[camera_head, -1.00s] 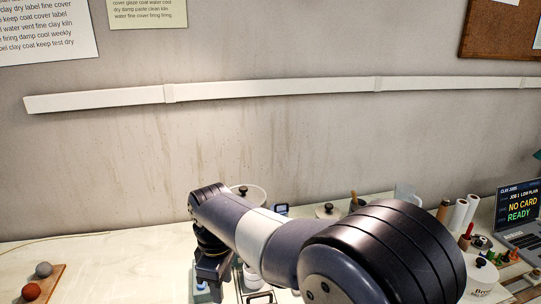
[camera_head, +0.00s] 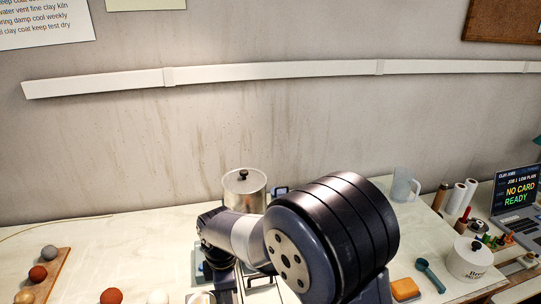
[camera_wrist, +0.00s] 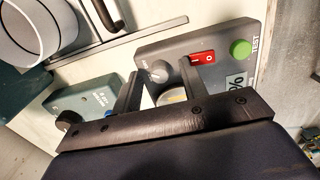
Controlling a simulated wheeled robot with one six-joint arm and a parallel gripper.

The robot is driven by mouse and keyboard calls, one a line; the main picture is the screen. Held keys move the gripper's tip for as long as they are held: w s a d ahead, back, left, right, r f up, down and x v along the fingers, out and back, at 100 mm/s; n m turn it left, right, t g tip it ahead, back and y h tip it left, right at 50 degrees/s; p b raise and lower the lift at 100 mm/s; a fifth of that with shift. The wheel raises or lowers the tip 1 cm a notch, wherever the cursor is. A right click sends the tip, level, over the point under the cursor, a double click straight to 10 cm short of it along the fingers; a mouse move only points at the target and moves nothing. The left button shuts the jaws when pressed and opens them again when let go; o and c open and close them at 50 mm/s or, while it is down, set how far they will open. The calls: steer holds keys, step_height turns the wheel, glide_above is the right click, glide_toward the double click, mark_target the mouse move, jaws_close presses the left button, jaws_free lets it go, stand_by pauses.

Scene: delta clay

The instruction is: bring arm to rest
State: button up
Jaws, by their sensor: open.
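My arm (camera_head: 330,235) fills the lower middle of the head view, with its dark elbow close to the camera. Its far end points down over the bench, and its fingertips cannot be made out there. In the wrist view my gripper (camera_wrist: 160,80) has its two black fingers apart, with nothing held between them. Beyond the fingers is a grey control box (camera_wrist: 215,72) with a red switch, a green button and a knob. A grey-green box (camera_wrist: 88,98) with a dark knob and a blue button lies to its left.
A lidded metal pot (camera_head: 245,190) stands behind my arm. A clear jug (camera_head: 403,185), white lidded jar (camera_head: 470,260), orange block (camera_head: 404,289) and laptop (camera_head: 517,205) are to the right. Balls and a wooden board (camera_head: 50,275) are at left. A white round vessel (camera_wrist: 38,28) shows in the wrist view.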

steer(key=n, duration=0.4)
steer(key=shift+p, duration=0.3)
steer(key=n, duration=0.4)
steer(key=shift+n+p, duration=0.3)
steer(key=shift+p, duration=0.1)
steer(key=shift+w+r+n, duration=0.1)
steer(key=shift+r+n, duration=0.2)
steer(key=shift+r, duration=0.15)
step_height(320, 180, up, 7)
steer(key=shift+r+b, duration=0.1)
steer(key=shift+b, duration=0.35)
steer(key=shift+r, duration=0.1)
